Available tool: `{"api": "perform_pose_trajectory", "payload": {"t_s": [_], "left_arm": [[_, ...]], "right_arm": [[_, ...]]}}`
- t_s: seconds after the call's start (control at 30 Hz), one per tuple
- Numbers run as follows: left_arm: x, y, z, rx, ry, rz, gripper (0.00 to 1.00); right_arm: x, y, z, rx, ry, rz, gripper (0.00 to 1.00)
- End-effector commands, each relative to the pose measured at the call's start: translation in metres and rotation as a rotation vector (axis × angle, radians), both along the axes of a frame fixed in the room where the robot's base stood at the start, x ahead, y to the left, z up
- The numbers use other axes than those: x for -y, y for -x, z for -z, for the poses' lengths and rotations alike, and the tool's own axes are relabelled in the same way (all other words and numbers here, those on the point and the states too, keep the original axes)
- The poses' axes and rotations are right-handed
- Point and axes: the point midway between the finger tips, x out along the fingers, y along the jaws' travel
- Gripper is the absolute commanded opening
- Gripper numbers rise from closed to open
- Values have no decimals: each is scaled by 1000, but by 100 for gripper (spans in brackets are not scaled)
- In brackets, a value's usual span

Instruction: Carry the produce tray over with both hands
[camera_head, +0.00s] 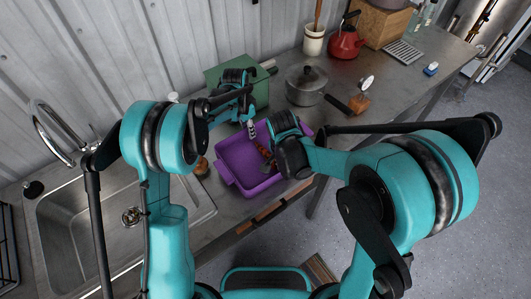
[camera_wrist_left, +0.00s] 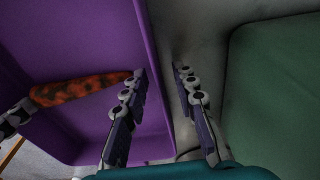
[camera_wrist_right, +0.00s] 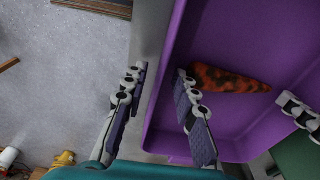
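The purple produce tray (camera_head: 233,155) sits on the metal counter beside the sink, with an orange-brown carrot (camera_wrist_left: 80,90) inside. My left gripper (camera_wrist_left: 160,74) is open at the tray's far side. One finger is inside the tray and the other outside, with the wall between them. My right gripper (camera_wrist_right: 160,72) is open at the opposite side, also with one finger inside and one outside the wall. In the head view my left gripper (camera_head: 250,127) shows above the far rim, while my right wrist hides its fingers and part of the tray.
The sink (camera_head: 85,225) is to the left. The counter right of the pot is partly clear.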

Motion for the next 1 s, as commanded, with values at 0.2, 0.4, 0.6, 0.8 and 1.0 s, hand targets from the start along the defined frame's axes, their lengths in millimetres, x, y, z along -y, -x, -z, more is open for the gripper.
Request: {"api": "perform_pose_trajectory", "payload": {"t_s": [0.2, 0.4, 0.6, 0.8, 1.0], "left_arm": [[1, 0, 4, 0, 0, 0, 28], [0, 0, 3, 0, 0, 0, 9], [0, 0, 3, 0, 0, -1, 0], [1, 0, 3, 0, 1, -1, 0], [1, 0, -3, 0, 1, -1, 0]], "right_arm": [[1, 0, 4, 0, 0, 0, 28], [1, 0, 3, 0, 0, 0, 9], [0, 0, 3, 0, 0, 0, 0], [0, 0, 3, 0, 0, -1, 0], [0, 0, -2, -1, -1, -1, 0]]}}
